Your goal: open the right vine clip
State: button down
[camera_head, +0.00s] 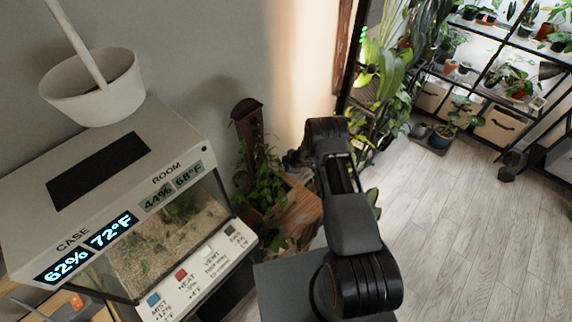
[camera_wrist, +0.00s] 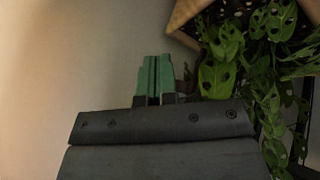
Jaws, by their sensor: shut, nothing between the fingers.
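In the wrist view my gripper (camera_wrist: 155,77) has its two green fingers together, with nothing between them. It is in front of a plain pale wall, left of a vine (camera_wrist: 268,60) with holed leaves. In the head view my arm crosses the middle and my fingers are hidden. A leafy vine (camera_head: 262,185) grows around a dark brown post (camera_head: 246,125) in a wooden planter (camera_head: 300,212), left of my arm. I cannot make out the right vine clip in either view; leaves, shade and my arm cover much of that area.
Plant shelves (camera_head: 480,65) stand at the back right. A wooden planter edge (camera_wrist: 186,14) tops the wrist view.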

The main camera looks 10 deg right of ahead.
jog(key=shift+s+d, duration=0.35)
jog(key=shift+d, duration=0.2)
jog(key=d+r+p, duration=0.5)
jog(key=r+p, duration=0.2)
jog(key=r, duration=0.1)
jog(key=shift+w+d+r, duration=0.2)
jog(key=shift+w+d, duration=0.05)
jog(key=shift+w, duration=0.05)
dwell(0.5)
